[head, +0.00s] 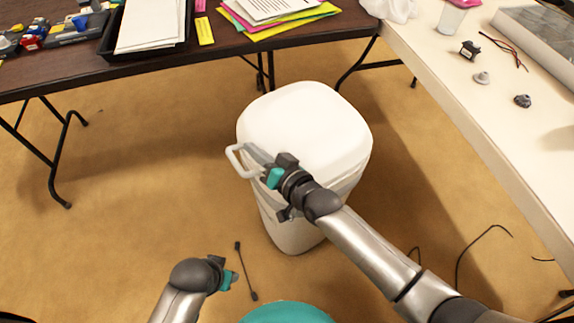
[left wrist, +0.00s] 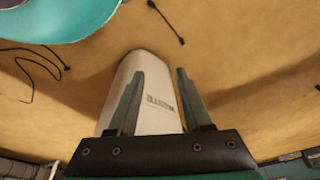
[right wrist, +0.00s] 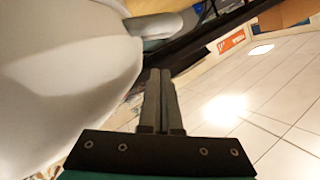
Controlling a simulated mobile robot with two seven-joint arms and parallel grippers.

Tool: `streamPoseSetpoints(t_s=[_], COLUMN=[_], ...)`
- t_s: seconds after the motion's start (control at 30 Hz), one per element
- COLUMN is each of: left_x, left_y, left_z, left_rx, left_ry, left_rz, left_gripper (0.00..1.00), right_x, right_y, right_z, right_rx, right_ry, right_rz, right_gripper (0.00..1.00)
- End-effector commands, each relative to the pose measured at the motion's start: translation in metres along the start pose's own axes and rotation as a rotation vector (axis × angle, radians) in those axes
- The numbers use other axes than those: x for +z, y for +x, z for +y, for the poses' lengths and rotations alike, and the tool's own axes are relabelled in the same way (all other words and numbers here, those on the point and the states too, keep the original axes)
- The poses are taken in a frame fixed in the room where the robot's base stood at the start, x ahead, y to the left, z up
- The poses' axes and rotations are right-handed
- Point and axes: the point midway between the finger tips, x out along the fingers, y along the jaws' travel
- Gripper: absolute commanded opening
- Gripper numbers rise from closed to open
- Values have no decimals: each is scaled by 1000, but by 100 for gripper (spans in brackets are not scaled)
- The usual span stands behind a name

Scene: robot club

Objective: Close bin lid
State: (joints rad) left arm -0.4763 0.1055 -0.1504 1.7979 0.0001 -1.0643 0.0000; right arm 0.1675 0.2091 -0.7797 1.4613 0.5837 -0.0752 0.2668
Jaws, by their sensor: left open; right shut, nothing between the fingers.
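The white bin (head: 290,225) stands on the floor between the two tables. Its rounded white lid (head: 306,120) lies over its top and looks down; I cannot tell whether it is fully seated. A pale loop handle (head: 238,160) sticks out at the bin's left. My right gripper (head: 256,156) is shut and empty beside the lid's front left edge, close to the handle; contact is unclear. In the right wrist view its fingers (right wrist: 159,85) are together, with a large white surface at left. My left gripper (head: 230,280) is low in front of the bin, open and empty.
A dark table (head: 225,48) with papers and a tray is behind at left. A white table (head: 440,60) with small parts runs along the right. Thin cables (head: 245,270) lie on the tan floor. The floor left of the bin is mostly clear.

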Motion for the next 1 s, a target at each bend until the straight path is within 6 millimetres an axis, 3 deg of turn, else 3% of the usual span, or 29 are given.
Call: streamPoseSetpoints(t_s=[0.1,0.6,1.0], left_x=[11,46,58], left_y=[8,46,56], left_z=[0,-11,-16], left_rx=[1,-15,-22], left_ry=[1,10,13], left_rz=[-23,-41,-40], left_gripper=[50,50,50], right_x=[-1,-1,-1], right_y=[-20,-79,-100], right_z=[1,0,1], right_rx=[3,1,0], right_ry=[-1,0,0], right_rz=[-2,0,2], right_gripper=[0,0,0])
